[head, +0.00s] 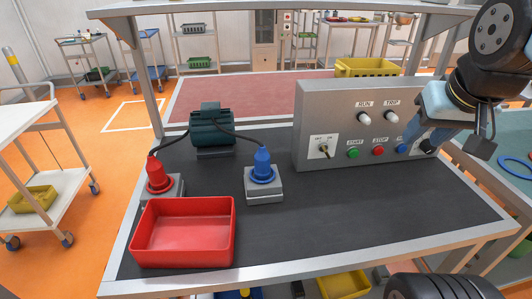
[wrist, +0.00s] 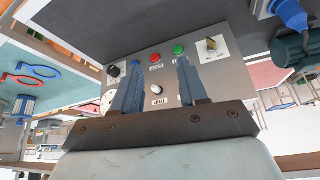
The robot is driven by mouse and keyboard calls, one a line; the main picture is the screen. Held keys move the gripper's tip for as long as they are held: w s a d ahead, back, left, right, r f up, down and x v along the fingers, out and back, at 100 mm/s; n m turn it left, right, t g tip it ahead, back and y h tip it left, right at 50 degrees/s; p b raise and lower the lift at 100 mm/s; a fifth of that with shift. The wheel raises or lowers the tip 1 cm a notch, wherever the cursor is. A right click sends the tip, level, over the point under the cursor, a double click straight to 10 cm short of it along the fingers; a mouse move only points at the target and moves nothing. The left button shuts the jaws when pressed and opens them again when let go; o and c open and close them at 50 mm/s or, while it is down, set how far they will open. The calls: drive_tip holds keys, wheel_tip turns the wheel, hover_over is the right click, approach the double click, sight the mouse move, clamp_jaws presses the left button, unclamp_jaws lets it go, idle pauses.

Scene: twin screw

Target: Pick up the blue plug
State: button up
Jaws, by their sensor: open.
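The blue plug (head: 263,167) stands upright in a grey socket box (head: 264,188) on the dark bench top, with a dark cable running from its top to the green motor (head: 211,130). It also shows at the upper right edge of the wrist view (wrist: 291,14), which looks upside down. My gripper (head: 418,134) is at the right, in front of the right end of the control panel, well away from the plug. In the wrist view its two blue-grey fingers (wrist: 160,64) stand apart, with nothing held between them.
A red plug (head: 159,176) stands in another socket box left of the blue one. An open red tray (head: 183,257) lies in front. The grey control panel (head: 312,104) with buttons and knobs stands behind right. The bench top right of the blue plug is clear.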

drive_tip(key=shift+o, duration=1.3)
drive_tip(key=shift+w+a+n, duration=0.1)
drive_tip(key=shift+a+n, duration=0.2)
drive_tip(key=shift+o, duration=0.7)
drive_tip(key=shift+w+d+r+n, duration=0.1)
drive_tip(key=shift+w+r+n, duration=0.05)
drive_tip(key=shift+w+n, duration=0.2)
drive_tip(key=shift+o, duration=0.9)
drive_tip(key=w+a+n+g, duration=0.1)
drive_tip(key=w+a+n, duration=0.3)
drive_tip(key=n, duration=0.3)
drive_tip(key=shift+a+r+g+y, duration=0.3)
drive_tip(key=shift+r+y, duration=0.05)
drive_tip(key=shift+y, duration=0.05)
drive_tip(key=n+g, duration=0.4)
drive_tip(key=n, duration=1.7)
hover_over(264, 147)
drive_tip(key=shift+h, duration=0.4)
drive_tip(key=f, duration=0.4)
drive_tip(key=shift+s+d, duration=0.1)
drive_tip(key=shift+d, duration=0.1)
drive_tip(key=shift+a+f+n, duration=0.15)
drive_tip(key=shift+f+n, duration=0.1)
drive_tip(key=shift+f, duration=0.1)
wheel_tip(264, 147, down, 8)
drive_tip(key=shift+f, duration=0.1)
drive_tip(key=shift+a+f, duration=0.2)
drive_tip(key=shift+f, duration=1.1)
drive_tip(key=shift+a+f, duration=0.15)
drive_tip(key=shift+f, duration=1.1)
